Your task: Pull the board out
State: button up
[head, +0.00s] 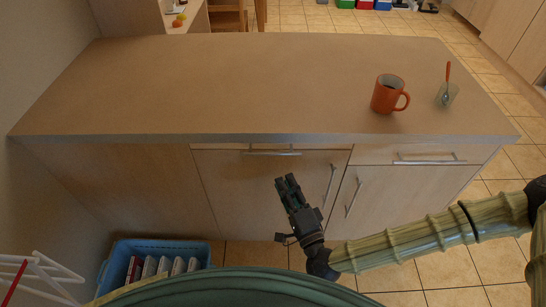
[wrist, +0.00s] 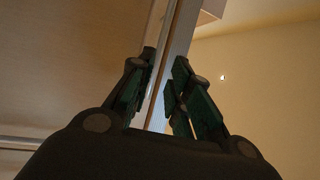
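What looks like the board's narrow wooden front (head: 228,147) sits right under the countertop's front edge, with a bar handle (head: 273,153) on it. It looks flush with the cabinet. My gripper (head: 286,179) is in front of the cabinet, just below that handle in the head view. In the wrist view my gripper (wrist: 165,62) has its two fingers apart, with a pale metallic strip running behind the gap. I cannot tell whether this strip is the handle or the counter edge. No contact is clear.
The countertop (head: 230,85) holds an orange mug (head: 388,95) and a glass with a spoon (head: 446,95) at the right. Below are door handles (head: 330,186) and a drawer handle (head: 430,160). A blue crate (head: 120,258) and a white rack (head: 40,280) stand at lower left.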

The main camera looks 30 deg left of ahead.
jog(key=p+x, duration=0.2)
jog(key=x, duration=0.8)
jog(key=shift+f, duration=0.15)
grip_shut()
